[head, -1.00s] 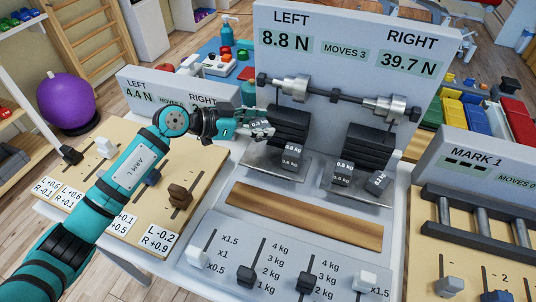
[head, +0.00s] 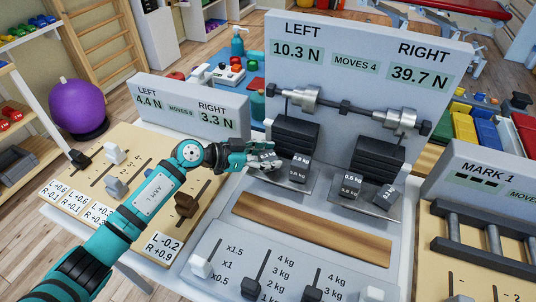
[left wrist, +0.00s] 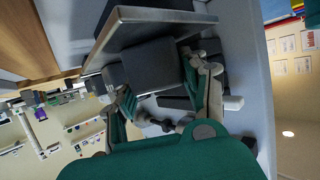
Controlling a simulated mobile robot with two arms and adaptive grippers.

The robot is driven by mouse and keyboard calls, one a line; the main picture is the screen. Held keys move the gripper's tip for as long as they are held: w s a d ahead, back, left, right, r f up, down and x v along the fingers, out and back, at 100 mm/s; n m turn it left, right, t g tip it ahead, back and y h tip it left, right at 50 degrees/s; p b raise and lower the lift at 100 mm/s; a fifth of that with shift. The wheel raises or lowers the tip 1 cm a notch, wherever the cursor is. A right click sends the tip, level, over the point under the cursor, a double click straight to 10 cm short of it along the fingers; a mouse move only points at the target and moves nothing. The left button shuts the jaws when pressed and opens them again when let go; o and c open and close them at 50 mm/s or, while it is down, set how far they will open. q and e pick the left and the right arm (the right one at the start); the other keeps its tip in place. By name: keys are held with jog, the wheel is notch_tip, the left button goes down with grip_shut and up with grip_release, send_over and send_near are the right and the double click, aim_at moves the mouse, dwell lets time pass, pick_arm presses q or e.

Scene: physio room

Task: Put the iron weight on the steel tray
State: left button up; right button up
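A dark grey block with a pale mass label (head: 300,168), which looks like the iron weight, sits at the left steel tray (head: 284,184) of the rig. My left gripper (head: 266,158) is low over that tray, just left of the labelled block. In the left wrist view its two fingers (left wrist: 164,72) stand wide apart, one on each side of a dark block (left wrist: 150,66) by the metal plate (left wrist: 150,22). Contact between fingers and block is hard to make out. My right gripper is not in view.
The rig's display panel (head: 362,30) reads left 10.3 N, right 39.7 N, moves 4. Dark stacked plates (head: 296,138) stand close behind my left gripper. The right tray (head: 390,208) bears two labelled blocks. A wooden strip (head: 310,228) and sliders lie in front.

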pick_arm(q)
jog(key=o, duration=0.4)
jog(key=shift+a+r, duration=0.15)
jog(key=shift+r, duration=0.05)
jog(key=v, duration=1.1)
jog(key=shift+s+a+r, duration=0.15)
jog(key=shift+a+r, duration=0.1)
jog(key=shift+a, duration=0.05)
